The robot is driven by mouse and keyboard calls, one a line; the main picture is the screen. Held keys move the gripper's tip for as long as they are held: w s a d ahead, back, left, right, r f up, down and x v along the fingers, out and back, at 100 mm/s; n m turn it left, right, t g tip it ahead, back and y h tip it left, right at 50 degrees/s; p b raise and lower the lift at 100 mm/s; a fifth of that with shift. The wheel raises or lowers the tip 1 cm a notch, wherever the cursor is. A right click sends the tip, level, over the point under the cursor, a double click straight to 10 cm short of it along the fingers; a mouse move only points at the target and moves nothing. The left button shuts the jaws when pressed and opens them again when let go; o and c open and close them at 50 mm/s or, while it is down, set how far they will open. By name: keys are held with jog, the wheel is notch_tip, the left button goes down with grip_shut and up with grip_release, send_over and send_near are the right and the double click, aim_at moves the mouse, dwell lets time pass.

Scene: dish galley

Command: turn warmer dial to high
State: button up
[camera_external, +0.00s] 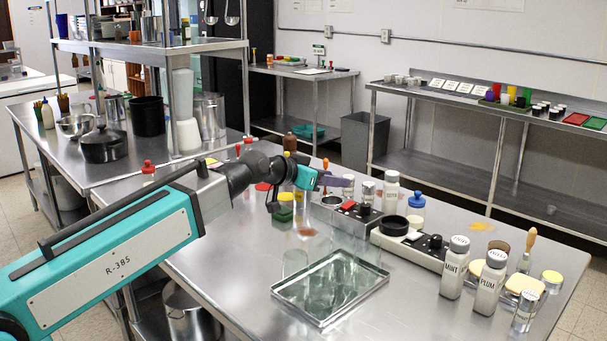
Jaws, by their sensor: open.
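A low white-and-steel unit (408,245) stands on the steel table right of centre, with a round black top and small black knobs (436,241) on its dark right part. It looks like the warmer, but I cannot read a dial setting. A smaller dark unit (352,213) with a red part and black knobs sits just behind and left of it. My gripper (336,182) is small in the picture, above the table and left of both units. It is open, apart from the knobs, and holds nothing that I can see. The fingertips are hard to make out.
White shakers labelled MINT (454,270) and PLUM (489,285) stand to the right. Another shaker (391,192) and a blue-lidded jar (416,207) stand behind. The table's front left is mostly clear.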

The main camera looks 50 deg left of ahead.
aim_at(365, 205)
jog(key=f, duration=0.1)
jog(key=s+d+f+b, duration=0.1)
jog(key=f, duration=0.1)
jog(key=s+d+f+b, duration=0.1)
jog(key=shift+d+f, duration=0.25)
jog(key=shift+f, duration=0.1)
jog(key=shift+p+x, duration=1.4)
jog(key=shift+x, duration=5.5)
jog(key=shift+s+d+f, duration=0.1)
jog(key=shift+d+f, duration=0.1)
jog(key=shift+c, duration=0.3)
jog(key=c, duration=1)
jog(key=shift+o, duration=0.2)
